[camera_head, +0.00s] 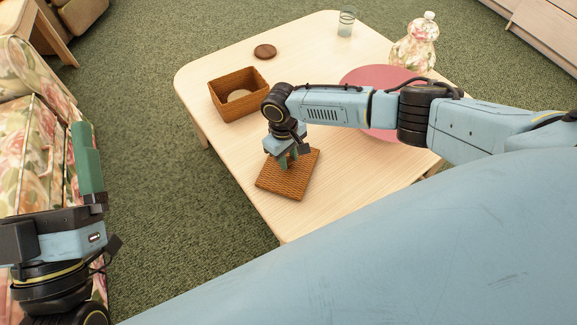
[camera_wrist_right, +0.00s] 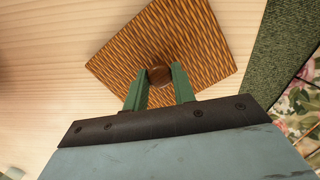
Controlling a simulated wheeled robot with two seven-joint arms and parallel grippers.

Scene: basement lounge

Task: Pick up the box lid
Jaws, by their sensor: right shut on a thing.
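The box lid (camera_head: 287,182) is a flat brown woven square lying on or just over the pale wooden table; I cannot tell if it touches. My right gripper (camera_head: 287,160) is above it, pointing down. In the right wrist view the green fingers (camera_wrist_right: 160,85) are shut on the round dark knob (camera_wrist_right: 160,75) in the middle of the lid (camera_wrist_right: 190,40). The open woven box (camera_head: 240,95) stands farther back on the table with a pale round thing inside. My left gripper (camera_head: 88,165) is at the left, away from the table; its finger gap is not clear.
The wooden table (camera_head: 225,65) also holds a dark round coaster (camera_head: 265,51), a glass (camera_head: 346,22), a floral lidded jar (camera_head: 415,45) and a pink round mat (camera_head: 375,80) partly behind my right arm. A floral sofa (camera_head: 25,130) stands at the left.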

